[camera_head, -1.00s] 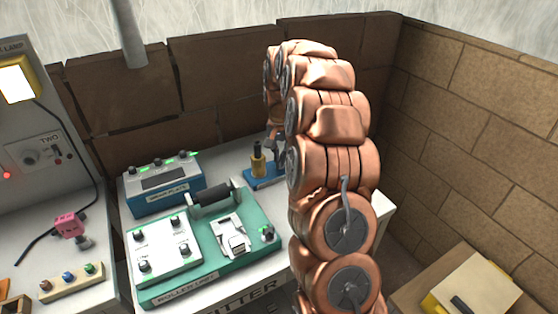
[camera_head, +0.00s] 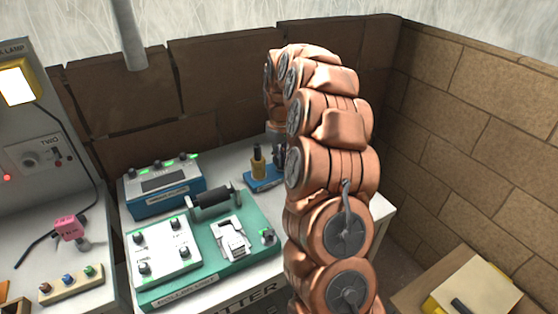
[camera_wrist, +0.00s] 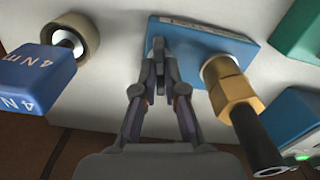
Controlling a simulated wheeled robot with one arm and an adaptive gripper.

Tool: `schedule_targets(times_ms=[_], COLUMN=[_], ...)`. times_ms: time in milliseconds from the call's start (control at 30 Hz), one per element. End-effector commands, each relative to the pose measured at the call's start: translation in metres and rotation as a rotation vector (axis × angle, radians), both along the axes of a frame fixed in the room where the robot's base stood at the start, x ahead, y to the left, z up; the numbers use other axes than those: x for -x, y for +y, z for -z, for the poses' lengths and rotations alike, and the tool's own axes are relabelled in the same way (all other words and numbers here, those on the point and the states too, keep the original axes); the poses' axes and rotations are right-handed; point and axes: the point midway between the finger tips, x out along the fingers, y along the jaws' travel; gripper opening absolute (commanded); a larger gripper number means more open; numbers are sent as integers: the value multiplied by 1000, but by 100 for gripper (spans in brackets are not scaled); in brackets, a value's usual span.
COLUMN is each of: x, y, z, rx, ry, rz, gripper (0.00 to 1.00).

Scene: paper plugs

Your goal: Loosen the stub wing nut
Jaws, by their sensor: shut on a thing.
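A small blue base plate (camera_head: 258,184) stands on the white bench, right of the teal roller unit, with a brass hex fitting (camera_wrist: 234,93) and black tube on it. In the wrist view the plate (camera_wrist: 195,35) lies at the top centre. My gripper (camera_wrist: 158,50) points down at the plate's left end, beside the brass fitting and apart from it. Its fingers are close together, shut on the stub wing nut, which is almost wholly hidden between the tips. In the head view my arm hides most of the gripper.
The teal roller unit (camera_head: 205,285) and a blue box (camera_head: 165,200) stand left on the bench. A brick wall (camera_head: 470,130) closes the right side.

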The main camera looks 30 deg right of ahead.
Motion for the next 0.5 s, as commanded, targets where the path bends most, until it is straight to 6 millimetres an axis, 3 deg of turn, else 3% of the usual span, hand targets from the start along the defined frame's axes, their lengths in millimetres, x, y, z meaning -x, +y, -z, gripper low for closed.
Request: schedule_targets(times_ms=[500], x=[1], y=[1], z=[0], rx=[-4], ry=[5], rz=[-533], gripper=[0])
